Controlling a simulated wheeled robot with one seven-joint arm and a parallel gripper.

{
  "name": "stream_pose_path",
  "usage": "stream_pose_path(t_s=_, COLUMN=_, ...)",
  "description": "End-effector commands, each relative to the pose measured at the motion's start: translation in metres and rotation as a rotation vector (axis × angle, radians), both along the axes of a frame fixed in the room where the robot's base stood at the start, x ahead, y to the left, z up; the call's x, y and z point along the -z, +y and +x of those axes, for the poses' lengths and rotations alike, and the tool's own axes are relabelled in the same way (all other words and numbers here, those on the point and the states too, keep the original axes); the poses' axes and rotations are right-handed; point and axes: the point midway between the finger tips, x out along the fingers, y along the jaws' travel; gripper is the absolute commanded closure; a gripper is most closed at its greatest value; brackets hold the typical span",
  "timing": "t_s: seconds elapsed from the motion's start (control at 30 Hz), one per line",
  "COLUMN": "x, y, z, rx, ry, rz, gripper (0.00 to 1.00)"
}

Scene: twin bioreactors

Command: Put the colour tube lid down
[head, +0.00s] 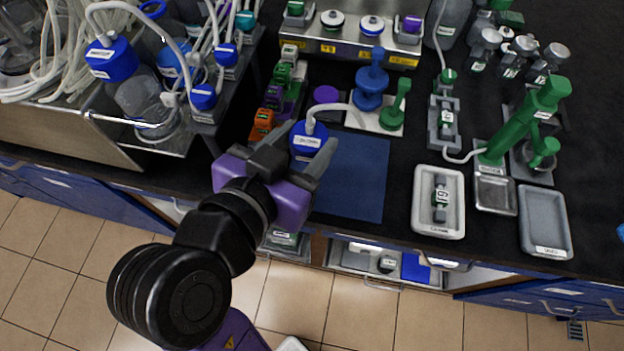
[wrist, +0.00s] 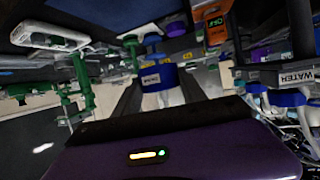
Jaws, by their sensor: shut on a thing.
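A blue lid (head: 309,136) with a white label and a pale tube rising from its top is between the fingers of my gripper (head: 312,150). My gripper is shut on it and holds it over the left end of a blue mat (head: 358,175). In the wrist view the blue lid (wrist: 158,77) sits between the two dark fingers. I cannot tell how high above the bench it is.
A blue stand (head: 371,85) and a green one (head: 395,108) are behind the mat. A purple round cap (head: 326,95) is beside them. A white tray (head: 438,202) is to the right. Bottles with blue caps (head: 111,58) crowd the left. Much of the mat is bare.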

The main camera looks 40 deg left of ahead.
Motion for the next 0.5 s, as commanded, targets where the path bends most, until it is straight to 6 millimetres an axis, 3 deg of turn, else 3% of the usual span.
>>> stream_pose_path(t_s=0.03, x=0.016, y=0.000, z=-0.001, rx=-0.002, ry=0.002, rz=-0.008, gripper=0.90)
stream_pose_path(t_s=0.23, x=0.061, y=0.000, z=-0.001, rx=-0.001, ry=0.001, rz=-0.007, gripper=0.90)
stream_pose_path(t_s=0.5, x=0.089, y=0.000, z=-0.001, rx=0.000, ry=0.000, rz=-0.001, gripper=0.90)
